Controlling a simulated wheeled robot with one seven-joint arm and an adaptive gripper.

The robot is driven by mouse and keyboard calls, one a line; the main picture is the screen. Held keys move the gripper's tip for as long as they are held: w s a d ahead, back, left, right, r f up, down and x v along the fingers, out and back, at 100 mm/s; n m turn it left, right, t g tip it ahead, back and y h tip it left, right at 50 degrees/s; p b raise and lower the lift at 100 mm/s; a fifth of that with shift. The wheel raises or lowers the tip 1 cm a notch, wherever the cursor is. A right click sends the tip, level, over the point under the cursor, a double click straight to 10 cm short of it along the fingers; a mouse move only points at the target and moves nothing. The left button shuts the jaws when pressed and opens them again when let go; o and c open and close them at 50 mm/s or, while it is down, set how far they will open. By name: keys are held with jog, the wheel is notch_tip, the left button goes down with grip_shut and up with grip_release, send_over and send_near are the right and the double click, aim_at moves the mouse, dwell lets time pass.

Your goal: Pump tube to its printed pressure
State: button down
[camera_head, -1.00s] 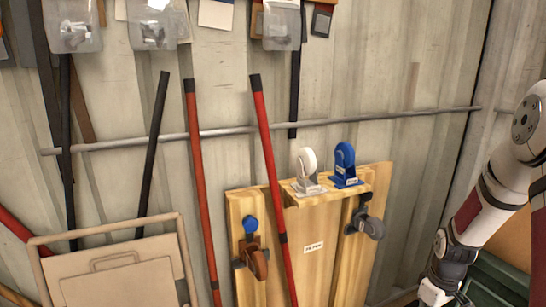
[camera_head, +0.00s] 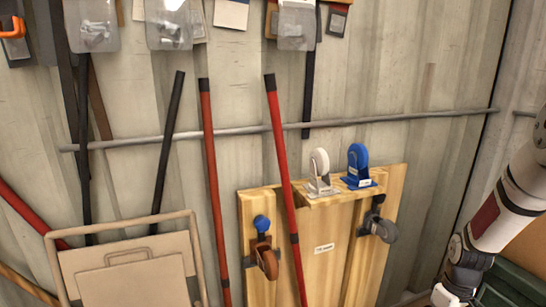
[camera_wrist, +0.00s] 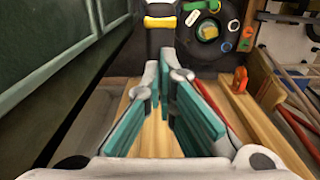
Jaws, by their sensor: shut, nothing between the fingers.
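My gripper (camera_wrist: 164,72) shows in the wrist view, its two teal-padded fingers converging at the tips. It is shut and empty, over a light wooden surface (camera_wrist: 155,138). My gripper is outside the head view, where only my arm shows at the right edge.
A wooden board (camera_head: 318,271) with white (camera_head: 319,172) and blue (camera_head: 358,166) casters leans on the corrugated wall. Red poles and a metal rail (camera_head: 400,120) are near it. In the wrist view, a dark green panelled wall (camera_wrist: 45,60) is left and an orange piece (camera_wrist: 240,80) right.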

jog(key=shift+f, duration=0.15)
jog(key=shift+f+b, duration=1.8)
jog(key=shift+f, duration=0.95)
jog(key=shift+r, duration=0.1)
notch_tip(320, 180, up, 6)
jog(key=p, duration=0.4)
jog(key=shift+p, duration=0.35)
